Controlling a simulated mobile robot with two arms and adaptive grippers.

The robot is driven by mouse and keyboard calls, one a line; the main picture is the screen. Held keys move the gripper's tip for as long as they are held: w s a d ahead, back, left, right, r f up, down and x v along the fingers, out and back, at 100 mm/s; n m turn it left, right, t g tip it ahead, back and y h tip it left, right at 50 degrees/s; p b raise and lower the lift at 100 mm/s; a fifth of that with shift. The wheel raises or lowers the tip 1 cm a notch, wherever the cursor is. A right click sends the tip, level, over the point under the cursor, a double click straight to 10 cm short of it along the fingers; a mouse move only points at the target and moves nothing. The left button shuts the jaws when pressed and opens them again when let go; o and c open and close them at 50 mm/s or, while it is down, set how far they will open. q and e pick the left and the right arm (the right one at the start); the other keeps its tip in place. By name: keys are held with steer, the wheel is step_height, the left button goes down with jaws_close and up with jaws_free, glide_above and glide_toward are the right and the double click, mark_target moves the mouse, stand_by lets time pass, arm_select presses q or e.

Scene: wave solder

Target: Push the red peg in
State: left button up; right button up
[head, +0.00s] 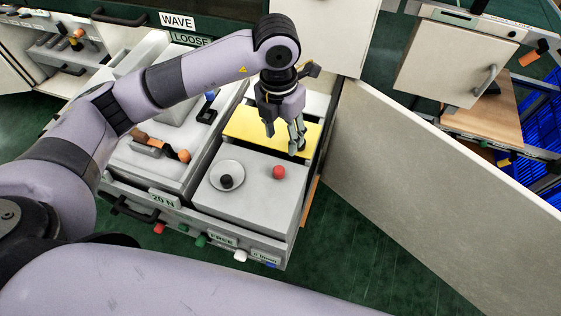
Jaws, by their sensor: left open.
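A small red peg (159,228) sticks out of the front face of the bench unit, at the left of a row of coloured pegs. A round red knob (278,172) stands on the grey top block. My left gripper (297,146) is open and empty, pointing down above the back right of that block, near the yellow panel. It is behind the red knob in the picture and apart from the front red peg. My right gripper is not in view.
A green peg (200,240), a white peg (240,255) and a blue peg (270,264) follow along the front. A black knob (226,181) stands in a round dish. A large pale panel (430,190) blocks the right side.

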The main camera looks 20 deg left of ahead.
mark_target(278, 169)
arm_select(q)
steer(key=shift+y, duration=0.3)
steer(key=f, duration=0.5)
steer(key=a+f, duration=0.1)
steer(key=f, duration=1.1)
steer(key=shift+w+a, duration=0.15)
jaws_close()
